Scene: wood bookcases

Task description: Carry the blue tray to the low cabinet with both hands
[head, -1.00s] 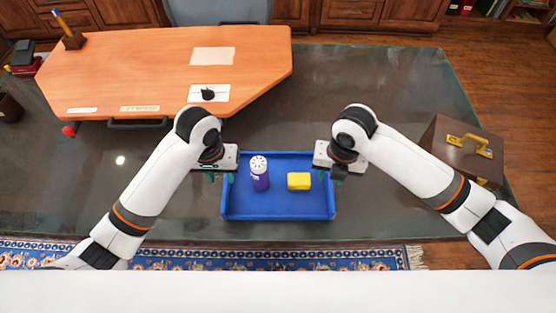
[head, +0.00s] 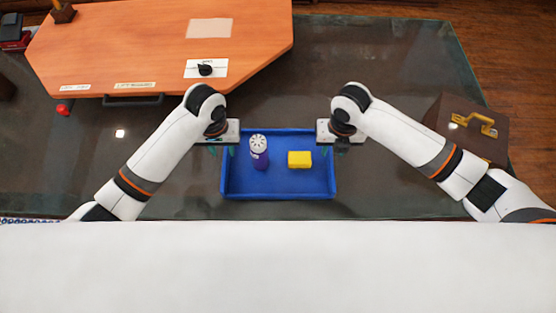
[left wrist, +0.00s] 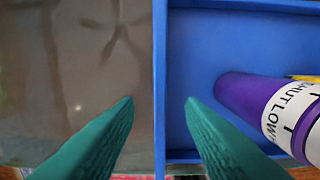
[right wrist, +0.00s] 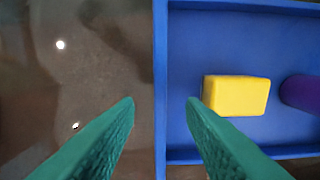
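The blue tray (head: 290,186) lies on the dark glossy table top in the middle of the head view. In the left wrist view the open fingers (left wrist: 160,100) stand apart on either side of the tray wall (left wrist: 159,60). The right wrist view shows the same, with open fingers (right wrist: 160,100) astride the opposite wall (right wrist: 160,50). No low cabinet is clearly identifiable.
An orange wooden desk top (head: 130,50) with labels and a black knob (head: 205,69) is at the upper left. A brown case (head: 468,130) with a yellow handle stands at the right. The dark table top (head: 390,60) is clear behind the tray.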

